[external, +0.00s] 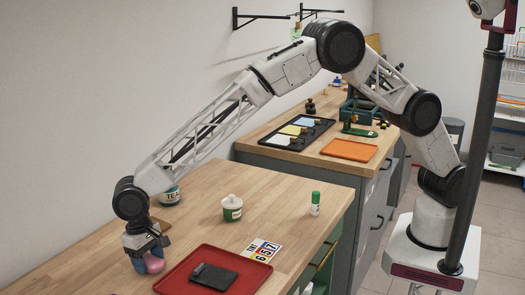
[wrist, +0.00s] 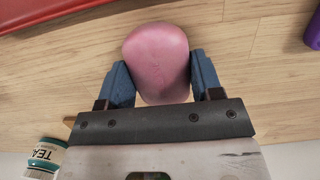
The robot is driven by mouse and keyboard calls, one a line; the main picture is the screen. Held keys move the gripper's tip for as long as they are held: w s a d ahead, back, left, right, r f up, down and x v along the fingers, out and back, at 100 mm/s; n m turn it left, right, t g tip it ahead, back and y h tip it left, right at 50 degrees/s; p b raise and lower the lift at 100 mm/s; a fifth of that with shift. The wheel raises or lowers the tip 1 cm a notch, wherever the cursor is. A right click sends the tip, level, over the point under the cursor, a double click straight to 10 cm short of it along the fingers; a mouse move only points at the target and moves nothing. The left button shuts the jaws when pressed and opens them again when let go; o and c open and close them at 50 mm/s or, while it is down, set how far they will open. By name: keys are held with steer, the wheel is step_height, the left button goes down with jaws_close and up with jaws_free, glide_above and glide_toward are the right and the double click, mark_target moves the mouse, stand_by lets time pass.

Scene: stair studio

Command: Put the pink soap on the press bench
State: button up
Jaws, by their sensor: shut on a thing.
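The pink soap (wrist: 157,55) sits between the two blue fingers of my gripper (wrist: 161,80) in the wrist view. My gripper is shut on its sides. In the external view the soap (external: 154,264) shows low at the left, partly hidden by my gripper (external: 146,258), over the near wooden worktop (external: 185,215). I cannot tell whether it touches the wood. A second, farther worktop (external: 258,131) holds trays and small tools. I cannot tell for sure which worktop is the press bench.
A red tray (external: 175,282) with a dark slab (external: 214,276) lies right of my gripper. A number card (external: 262,250), a green-and-white jar (external: 232,208), a glue stick (external: 315,204) and a tea tin (external: 169,196) stand nearby. An orange tray (external: 349,150) and a black tray (external: 297,133) occupy the far worktop.

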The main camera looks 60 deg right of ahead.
mark_target(144, 256)
steer(key=o, duration=1)
steer(key=shift+f, duration=0.15)
steer(key=shift+c, duration=0.2)
step_height(144, 256, up, 12)
steer(key=w, duration=0.1)
steer(key=shift+w, duration=0.4)
steer(key=shift+d, duration=0.1)
stand_by(0.4)
